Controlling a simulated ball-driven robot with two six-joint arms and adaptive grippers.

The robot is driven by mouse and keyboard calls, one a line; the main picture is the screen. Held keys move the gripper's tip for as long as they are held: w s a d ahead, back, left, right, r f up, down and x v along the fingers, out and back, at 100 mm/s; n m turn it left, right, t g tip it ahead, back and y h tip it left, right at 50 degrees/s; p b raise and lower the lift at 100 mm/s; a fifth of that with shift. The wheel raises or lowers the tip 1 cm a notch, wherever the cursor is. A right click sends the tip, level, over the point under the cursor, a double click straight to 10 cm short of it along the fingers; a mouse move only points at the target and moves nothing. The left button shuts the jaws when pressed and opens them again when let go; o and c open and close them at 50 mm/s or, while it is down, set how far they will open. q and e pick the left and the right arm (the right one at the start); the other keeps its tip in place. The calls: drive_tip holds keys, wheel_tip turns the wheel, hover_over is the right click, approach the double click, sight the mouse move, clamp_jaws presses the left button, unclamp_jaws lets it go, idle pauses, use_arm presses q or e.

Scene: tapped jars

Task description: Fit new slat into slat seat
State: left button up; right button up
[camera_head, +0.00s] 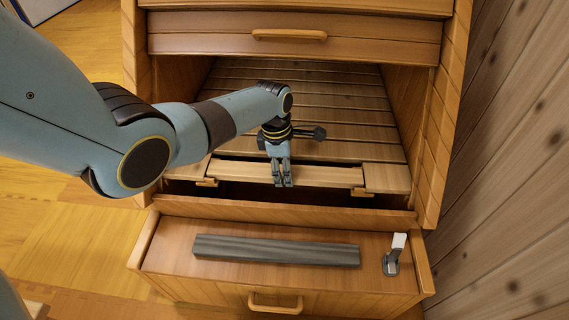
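A pale, clean wooden slat (325,175), which looks like the new slat, lies across the front of the slatted shelf. It lies in the gap between two wooden end pieces, the slat seat (387,178). Small brackets show beneath its ends. I cannot tell whether it is fully down and level. My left gripper (283,184) points down over the slat's middle, its fingers close together and overlapping the slat's front edge. They look shut with nothing clear between them. Contact with the slat is hard to judge. My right gripper is not in view.
A grey, weathered slat (276,250) lies on the pulled-out drawer front section (205,275) below. A small grey tool with a white block (393,255) stands at its right. A closed drawer (290,36) is above the shelf opening. Cabinet side walls flank the opening.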

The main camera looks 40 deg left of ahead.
use_arm(q)
drive_tip(key=o, duration=0.5)
drive_tip(key=shift+o, duration=0.2)
wheel_tip(320, 180, up, 12)
drive_tip(key=a, duration=0.1)
drive_tip(key=shift+s, duration=0.35)
drive_tip(key=shift+a, duration=0.1)
